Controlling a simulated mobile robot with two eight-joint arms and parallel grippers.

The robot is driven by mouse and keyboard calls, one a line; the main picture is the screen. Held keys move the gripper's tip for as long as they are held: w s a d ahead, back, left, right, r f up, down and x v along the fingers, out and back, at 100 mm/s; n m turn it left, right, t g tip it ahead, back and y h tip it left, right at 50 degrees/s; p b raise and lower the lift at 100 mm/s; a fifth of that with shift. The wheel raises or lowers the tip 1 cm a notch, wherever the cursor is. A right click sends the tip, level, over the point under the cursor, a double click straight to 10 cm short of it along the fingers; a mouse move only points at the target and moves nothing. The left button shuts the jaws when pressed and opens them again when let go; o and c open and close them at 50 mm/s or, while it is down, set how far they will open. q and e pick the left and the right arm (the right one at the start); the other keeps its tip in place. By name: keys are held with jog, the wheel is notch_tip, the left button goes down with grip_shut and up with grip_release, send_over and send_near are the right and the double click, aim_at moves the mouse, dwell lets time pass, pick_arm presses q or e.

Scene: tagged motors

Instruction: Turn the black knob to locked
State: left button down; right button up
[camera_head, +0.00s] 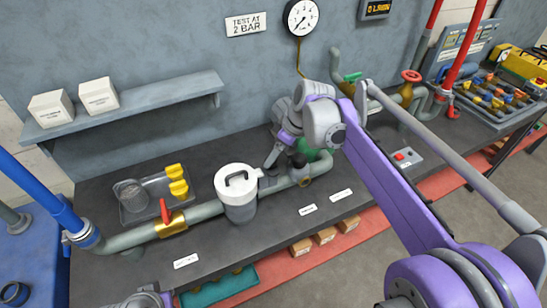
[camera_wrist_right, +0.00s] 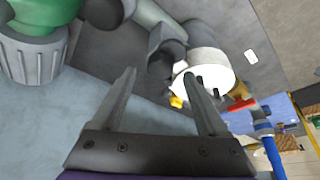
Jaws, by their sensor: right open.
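A small black knob (camera_head: 299,160) sits on top of the grey pipe, right of the white-lidded canister and beside the green motor (camera_head: 318,153). In the right wrist view a dark rounded part (camera_wrist_right: 108,12), probably this knob, is at the top edge next to the green housing (camera_wrist_right: 45,12). My right gripper (camera_head: 268,168) is to the left of the knob in the head view, close to the canister. In the right wrist view its two fingers (camera_wrist_right: 168,72) are apart with nothing between them. The knob's pointer and any lock marking are too small to read.
The canister (camera_head: 238,205) stands just left of my right gripper. A red-handled brass valve (camera_head: 171,224) and a tray (camera_head: 133,212) with yellow parts are further left. A wall shelf (camera_head: 140,105) holds two white boxes. The bench front has small labels and bare room.

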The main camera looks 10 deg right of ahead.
aim_at(274, 170)
jog(key=shift+x, duration=1.3)
grip_shut()
